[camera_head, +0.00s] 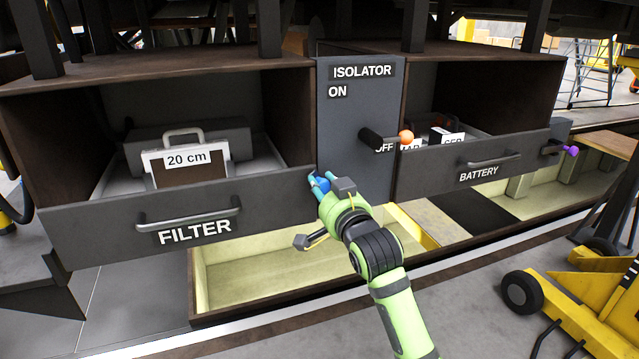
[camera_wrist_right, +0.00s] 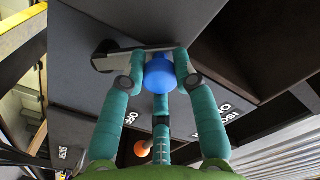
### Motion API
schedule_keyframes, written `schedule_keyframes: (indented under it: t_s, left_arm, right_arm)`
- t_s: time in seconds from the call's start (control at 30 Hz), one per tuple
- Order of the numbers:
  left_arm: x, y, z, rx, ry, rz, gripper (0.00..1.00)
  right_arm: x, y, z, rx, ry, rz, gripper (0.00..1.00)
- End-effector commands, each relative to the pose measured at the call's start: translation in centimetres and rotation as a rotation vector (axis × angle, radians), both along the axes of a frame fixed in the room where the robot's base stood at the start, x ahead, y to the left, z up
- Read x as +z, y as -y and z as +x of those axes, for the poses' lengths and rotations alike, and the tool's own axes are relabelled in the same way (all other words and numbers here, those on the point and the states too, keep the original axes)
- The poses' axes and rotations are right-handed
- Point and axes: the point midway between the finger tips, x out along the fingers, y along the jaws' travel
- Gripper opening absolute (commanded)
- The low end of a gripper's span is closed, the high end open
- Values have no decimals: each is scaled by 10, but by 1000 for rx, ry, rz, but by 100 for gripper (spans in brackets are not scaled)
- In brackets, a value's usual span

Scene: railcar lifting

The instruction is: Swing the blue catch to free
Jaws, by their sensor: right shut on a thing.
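The blue catch ends in a round blue knob (camera_head: 323,185), at the lower left of the grey isolator panel (camera_head: 352,130), beside the right end of the FILTER drawer (camera_head: 185,215). In the right wrist view the blue knob (camera_wrist_right: 160,75) sits between my teal fingers, with a grey metal lever (camera_wrist_right: 118,58) running left from it to a pivot on the dark surface. My right gripper (camera_head: 320,182) is shut on the blue knob. My fingers partly hide the knob and lever in the head view. My left gripper is not in view.
The isolator's orange-tipped handle (camera_head: 405,137) sticks out by OFF. The BATTERY drawer (camera_head: 478,165) stands at right, with a purple-knobbed catch (camera_head: 570,150) at its end. A "20 cm" case (camera_head: 187,162) sits in the FILTER drawer. A yellow cart (camera_head: 590,290) stands on the floor at right.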

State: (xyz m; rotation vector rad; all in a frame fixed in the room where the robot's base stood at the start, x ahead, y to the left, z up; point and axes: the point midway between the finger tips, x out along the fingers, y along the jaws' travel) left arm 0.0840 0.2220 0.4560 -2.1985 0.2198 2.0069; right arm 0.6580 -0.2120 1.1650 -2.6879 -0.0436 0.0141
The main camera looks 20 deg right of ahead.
Motion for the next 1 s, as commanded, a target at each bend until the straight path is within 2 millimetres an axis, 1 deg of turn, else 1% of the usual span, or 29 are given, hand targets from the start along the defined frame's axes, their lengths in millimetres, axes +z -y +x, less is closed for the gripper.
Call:
schedule_keyframes:
  t_s: [0.03,0.5,0.7,1.0]
  left_arm:
    - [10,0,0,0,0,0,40]
    - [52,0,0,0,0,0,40]
    - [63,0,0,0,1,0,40]
    - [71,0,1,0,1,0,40]
  right_arm:
    - [10,0,0,5,8,53,0]
    - [22,26,1,3,-5,476,0]
    - [22,35,1,3,-7,609,0]
    - [22,43,2,3,-7,720,0]
